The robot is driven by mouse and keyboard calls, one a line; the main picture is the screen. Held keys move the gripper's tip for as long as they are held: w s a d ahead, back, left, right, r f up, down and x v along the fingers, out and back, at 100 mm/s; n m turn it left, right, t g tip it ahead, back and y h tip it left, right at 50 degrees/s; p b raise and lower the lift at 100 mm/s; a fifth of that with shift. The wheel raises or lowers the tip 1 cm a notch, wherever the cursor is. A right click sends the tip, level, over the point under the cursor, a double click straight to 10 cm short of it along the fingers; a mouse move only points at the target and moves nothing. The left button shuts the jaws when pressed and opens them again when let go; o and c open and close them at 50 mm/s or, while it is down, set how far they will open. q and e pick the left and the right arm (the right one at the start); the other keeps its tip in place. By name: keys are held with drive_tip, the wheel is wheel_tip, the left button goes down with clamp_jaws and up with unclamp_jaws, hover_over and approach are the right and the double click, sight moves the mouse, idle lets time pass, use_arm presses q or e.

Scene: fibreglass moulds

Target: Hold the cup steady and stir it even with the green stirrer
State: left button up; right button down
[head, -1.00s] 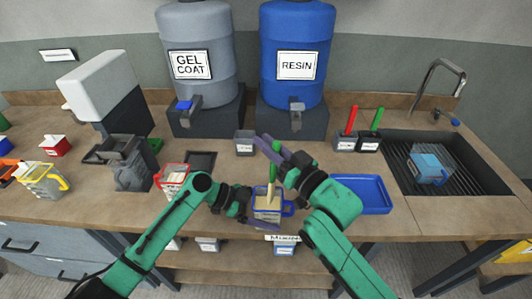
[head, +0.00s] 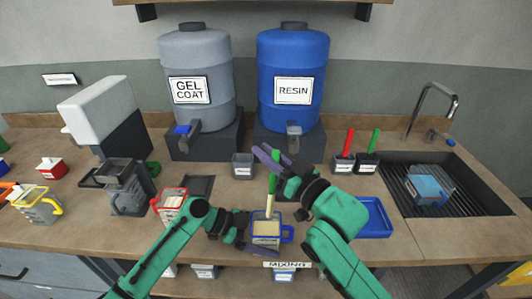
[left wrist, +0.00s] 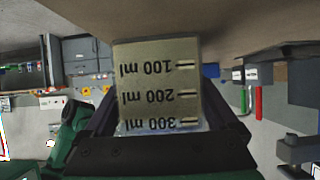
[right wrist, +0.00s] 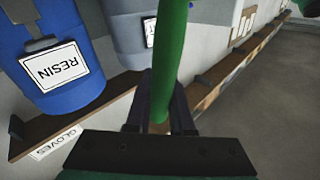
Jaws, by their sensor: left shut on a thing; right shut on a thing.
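The clear cup (head: 267,230) with a blue rim and handle is near the front edge of the bench, holding tan contents that look even. My left gripper (head: 246,232) is shut on it from the left. The left wrist view shows the cup's ml marks (left wrist: 160,95) between the fingers; whether its base touches the bench I cannot tell. My right gripper (head: 278,164) is shut on the green stirrer (head: 272,184), above the cup. The stirrer's pale lower end points down at the cup's far rim. The green stirrer also fills the middle of the right wrist view (right wrist: 171,55).
A blue tray (head: 374,218) lies right of the cup, before the sink (head: 470,190). A red-rimmed cup (head: 171,203) stands to the left. A small grey pot (head: 243,166) and red and green sticks in holders (head: 343,163) stand behind. Gel coat (head: 197,80) and resin (head: 292,80) drums are at the back.

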wheel_tip(320, 180, up, 5)
idle(0.5)
idle(0.7)
use_arm(q)
drive_tip(key=o, duration=0.6)
drive_tip(key=v, duration=1.2)
